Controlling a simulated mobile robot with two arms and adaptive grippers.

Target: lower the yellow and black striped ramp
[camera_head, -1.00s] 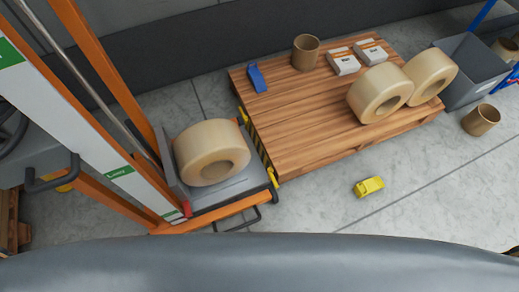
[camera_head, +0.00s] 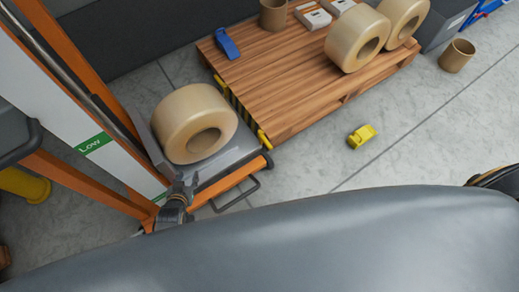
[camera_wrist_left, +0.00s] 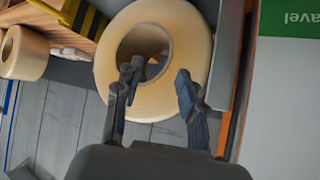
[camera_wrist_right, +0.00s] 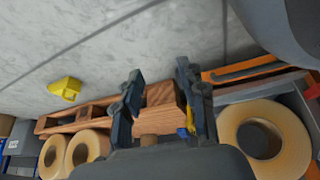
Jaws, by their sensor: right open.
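The yellow and black striped ramp (camera_head: 238,110) is at the edge of the lift platform (camera_head: 238,157) that faces the wooden pallet. It appears to stand upright, partly hidden by the large tape roll (camera_head: 172,125) on the platform. The ramp also shows at the top left of the left wrist view (camera_wrist_left: 88,22). My left gripper (camera_head: 182,186) is by the platform's near left corner, beside the mast foot and apart from the ramp. Its fingers are open in the left wrist view (camera_wrist_left: 157,78), with the roll beyond them. My right gripper (camera_wrist_right: 158,75) is open and empty.
The pallet (camera_head: 290,75) holds more rolls (camera_head: 357,38), a blue object (camera_head: 227,44), white boxes and a brown cup. A yellow object (camera_head: 361,136) and another cup (camera_head: 457,55) are on the floor. A black handle (camera_head: 237,193) sticks out from the lift's front.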

